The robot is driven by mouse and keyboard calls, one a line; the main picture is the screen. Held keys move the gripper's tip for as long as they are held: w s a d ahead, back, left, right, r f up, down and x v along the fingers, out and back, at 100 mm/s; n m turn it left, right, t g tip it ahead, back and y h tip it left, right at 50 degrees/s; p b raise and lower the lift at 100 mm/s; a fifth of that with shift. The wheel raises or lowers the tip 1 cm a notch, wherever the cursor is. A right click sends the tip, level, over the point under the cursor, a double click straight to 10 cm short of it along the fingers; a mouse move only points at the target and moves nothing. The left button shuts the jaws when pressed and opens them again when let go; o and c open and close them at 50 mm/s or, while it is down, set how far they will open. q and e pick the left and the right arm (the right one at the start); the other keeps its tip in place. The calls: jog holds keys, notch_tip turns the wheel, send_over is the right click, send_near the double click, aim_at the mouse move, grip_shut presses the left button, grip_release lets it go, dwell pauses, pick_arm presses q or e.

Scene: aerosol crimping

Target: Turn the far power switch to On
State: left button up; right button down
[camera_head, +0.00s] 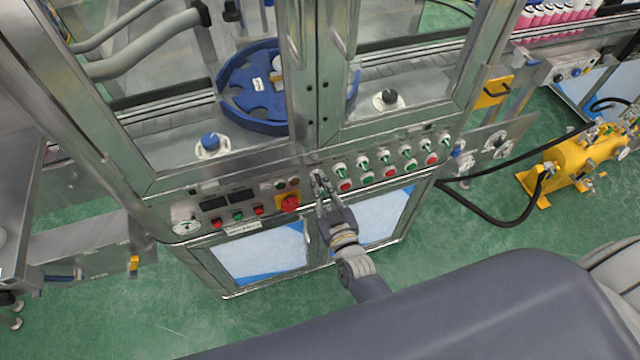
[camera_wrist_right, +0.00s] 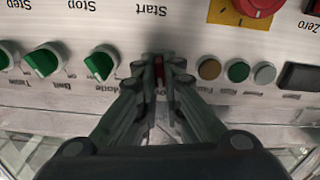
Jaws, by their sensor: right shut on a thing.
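The power switch (camera_wrist_right: 158,72) shows in the right wrist view as a narrow, dark red piece between my fingertips. Most of it is hidden by the fingers, so I cannot tell its setting. My right gripper (camera_wrist_right: 158,68) is shut on it, close against the steel control panel (camera_wrist_right: 190,30). In the head view my right gripper (camera_head: 321,190) reaches the panel from below, just right of the red rotary switch on a yellow plate (camera_head: 289,203). My left gripper is not in view.
Green selector knobs (camera_wrist_right: 100,63) sit left of my fingers in the wrist view; small round buttons (camera_wrist_right: 238,71) sit to the right. A glass-and-steel frame (camera_head: 303,80) rises above the panel. A yellow pump unit (camera_head: 570,160) with a black hose stands at right.

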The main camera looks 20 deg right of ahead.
jog(key=m, duration=0.3)
jog(key=shift+d+m, duration=0.1)
jog(key=shift+m, duration=0.3)
jog(key=shift+d+m+b, duration=0.1)
jog(key=shift+m+b, duration=0.35)
jog(key=shift+m, duration=1.45)
jog(key=c, duration=1.7)
grip_release()
